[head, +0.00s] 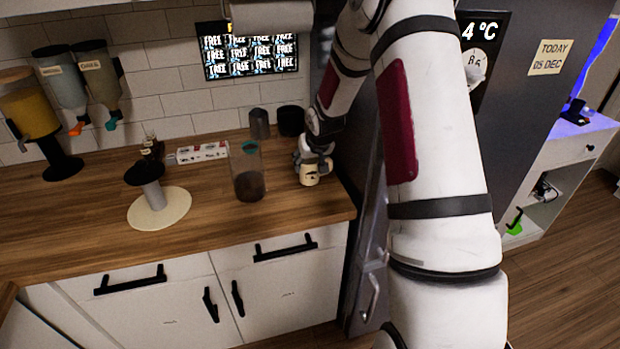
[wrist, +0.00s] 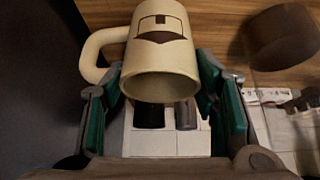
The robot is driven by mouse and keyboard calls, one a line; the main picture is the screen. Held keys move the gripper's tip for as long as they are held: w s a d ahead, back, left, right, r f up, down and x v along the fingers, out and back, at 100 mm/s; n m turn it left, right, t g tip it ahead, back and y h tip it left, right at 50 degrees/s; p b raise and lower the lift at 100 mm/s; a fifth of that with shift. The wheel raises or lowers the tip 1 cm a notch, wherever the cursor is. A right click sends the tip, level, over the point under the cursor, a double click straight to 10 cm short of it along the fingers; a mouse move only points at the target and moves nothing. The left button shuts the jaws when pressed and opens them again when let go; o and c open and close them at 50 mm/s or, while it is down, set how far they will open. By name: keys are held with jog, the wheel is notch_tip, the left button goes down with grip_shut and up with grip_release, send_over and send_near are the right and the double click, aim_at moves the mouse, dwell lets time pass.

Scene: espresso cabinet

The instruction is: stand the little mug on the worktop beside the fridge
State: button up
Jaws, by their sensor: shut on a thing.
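The little mug (head: 309,177) is cream with a dark printed mark and is at the right end of the wooden worktop (head: 290,212), beside the dark grey fridge (head: 535,110). In the wrist view the mug (wrist: 158,45) fills the space between the green finger pads, with its handle to the left. My gripper (head: 313,164) is shut on the mug; its fingers (wrist: 160,75) are on either side of it in the wrist view. The mug looks about upright in the head view. I cannot tell whether its base touches the worktop.
A clear tall container (head: 249,172) stands close left of the mug. A black canister (head: 291,120) and a dark cup (head: 259,123) stand behind. A round cream stand (head: 160,208) and several dispensers (head: 66,80) are further left. The worktop's front strip is clear.

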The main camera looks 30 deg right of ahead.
aim_at(309, 176)
jog(key=shift+f+p, duration=0.3)
jog(key=shift+f, duration=2.35)
jog(key=shift+f, duration=0.1)
jog(key=o, duration=1.3)
